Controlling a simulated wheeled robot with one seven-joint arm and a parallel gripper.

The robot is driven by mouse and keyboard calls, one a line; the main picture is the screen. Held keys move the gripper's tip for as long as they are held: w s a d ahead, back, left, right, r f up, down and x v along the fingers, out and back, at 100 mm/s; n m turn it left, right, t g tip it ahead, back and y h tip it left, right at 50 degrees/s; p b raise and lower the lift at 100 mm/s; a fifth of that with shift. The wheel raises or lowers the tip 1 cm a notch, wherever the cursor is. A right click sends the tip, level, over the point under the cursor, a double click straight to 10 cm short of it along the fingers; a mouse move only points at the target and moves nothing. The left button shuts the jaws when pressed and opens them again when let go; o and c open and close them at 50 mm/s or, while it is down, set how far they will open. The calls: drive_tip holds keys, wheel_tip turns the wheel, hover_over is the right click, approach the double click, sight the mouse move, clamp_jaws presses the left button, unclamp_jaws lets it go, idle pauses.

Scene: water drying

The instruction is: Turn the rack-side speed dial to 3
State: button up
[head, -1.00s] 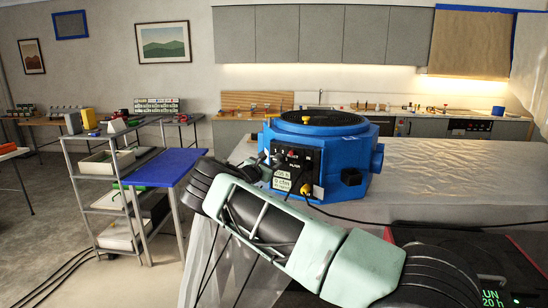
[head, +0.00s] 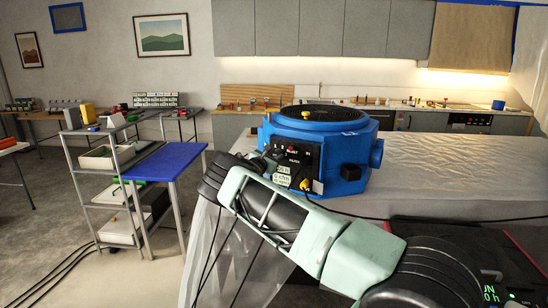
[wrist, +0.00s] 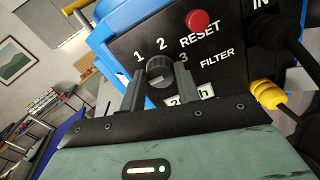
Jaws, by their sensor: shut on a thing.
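The blue machine (head: 340,165) stands on the covered counter, with a black control panel (head: 297,160) on its near face. In the wrist view, the black round speed dial (wrist: 159,71) sits on this panel with the numbers 1, 2 and 3 around it. My gripper (wrist: 160,88) has one finger on each side of the dial and is shut on it. I cannot clearly tell which number the dial points at. In the head view my gripper (head: 268,158) is small against the panel's left part, and the dial is hard to make out.
A red reset button (wrist: 197,20) is above and right of the dial. A yellow connector (wrist: 268,95) sticks out to the right, near a black cable. A shelf rack (head: 110,190) and a blue-topped table (head: 165,163) stand left of the machine.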

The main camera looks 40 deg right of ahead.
drive_tip(key=shift+f+b, duration=0.2)
drive_tip(key=shift+b, duration=0.4)
drive_tip(key=m+b, duration=1.2)
drive_tip(key=b, duration=0.1)
drive_tip(key=m+b, duration=1.2)
drive_tip(key=b, duration=0.2)
drive_tip(key=m+b, duration=1.1)
drive_tip(key=b, duration=0.2)
drive_tip(key=shift+w+f+m+b, duration=0.1)
drive_tip(key=shift+f+m+b, duration=0.25)
drive_tip(key=shift+m+b, duration=0.05)
drive_tip(key=o, duration=1)
drive_tip(key=shift+c, duration=0.2)
